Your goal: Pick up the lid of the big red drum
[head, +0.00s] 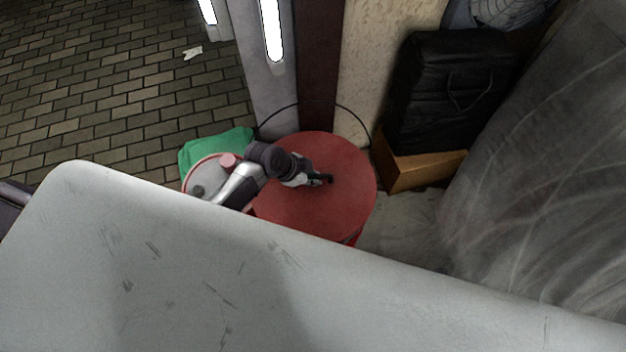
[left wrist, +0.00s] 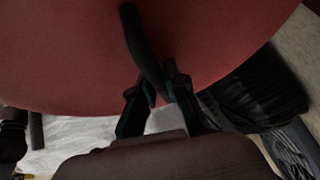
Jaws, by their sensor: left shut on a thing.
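The big red drum's lid (head: 335,205) is a flat red disc, seen from above in the head view, left of the black case. The lid (left wrist: 60,60) fills the upper part of the left wrist view. A dark bar-like handle (left wrist: 138,40) stands on it. My left gripper (head: 326,179) reaches in from the left over the lid. In the left wrist view its fingers (left wrist: 158,92) are closed around the near end of the handle. Whether the lid is raised off the drum I cannot tell. My right gripper is not in view.
A black case (head: 450,85) on a brown box (head: 420,170) is at the right. Grey sheeting (head: 550,180) hangs further right. Brick paving (head: 110,90) lies open at the upper left.

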